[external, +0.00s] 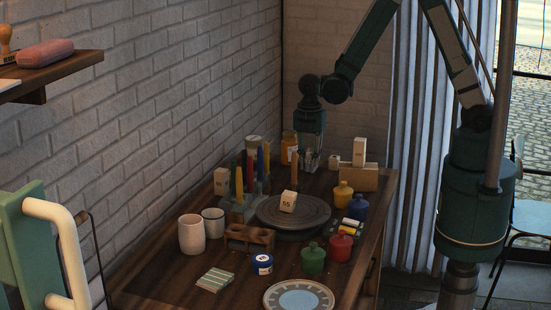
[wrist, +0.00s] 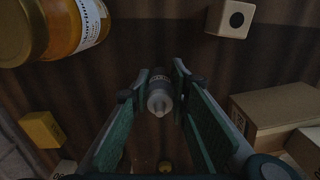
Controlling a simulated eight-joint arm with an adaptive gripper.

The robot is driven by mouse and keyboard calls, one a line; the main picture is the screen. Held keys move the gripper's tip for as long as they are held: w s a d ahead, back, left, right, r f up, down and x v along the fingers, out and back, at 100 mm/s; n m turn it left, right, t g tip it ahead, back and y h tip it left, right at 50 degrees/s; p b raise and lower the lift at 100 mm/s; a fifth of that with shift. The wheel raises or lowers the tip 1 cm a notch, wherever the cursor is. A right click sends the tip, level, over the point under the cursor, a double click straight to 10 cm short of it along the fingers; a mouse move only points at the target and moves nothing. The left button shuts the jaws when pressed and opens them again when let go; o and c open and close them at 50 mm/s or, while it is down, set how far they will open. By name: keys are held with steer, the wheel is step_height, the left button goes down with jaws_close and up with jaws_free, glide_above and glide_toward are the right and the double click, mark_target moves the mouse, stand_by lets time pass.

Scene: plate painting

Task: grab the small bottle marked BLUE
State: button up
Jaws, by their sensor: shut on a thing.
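My gripper (external: 311,165) is at the far end of the table in the external view. In the wrist view, my gripper (wrist: 162,95) has its two green fingers on either side of a small grey bottle (wrist: 160,100) with a pointed nozzle, and is shut on it. No label on this bottle can be read, so its marking cannot be told. In the external view the bottle cannot be made out clearly between the fingers. A round blue bottle (external: 356,209) stands apart to the right of the turntable, and a blue-labelled tub (external: 262,260) stands in front.
An amber jar (wrist: 75,28) stands close at upper left in the wrist view. A pale cube with a black dot (wrist: 230,18), a yellow block (wrist: 42,130) and a cardboard-coloured box (wrist: 270,105) are around. The turntable (external: 317,218) carries a cube (external: 288,201).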

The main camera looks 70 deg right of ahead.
steer(key=shift+r+p, duration=0.7)
steer(key=shift+r, duration=3.6)
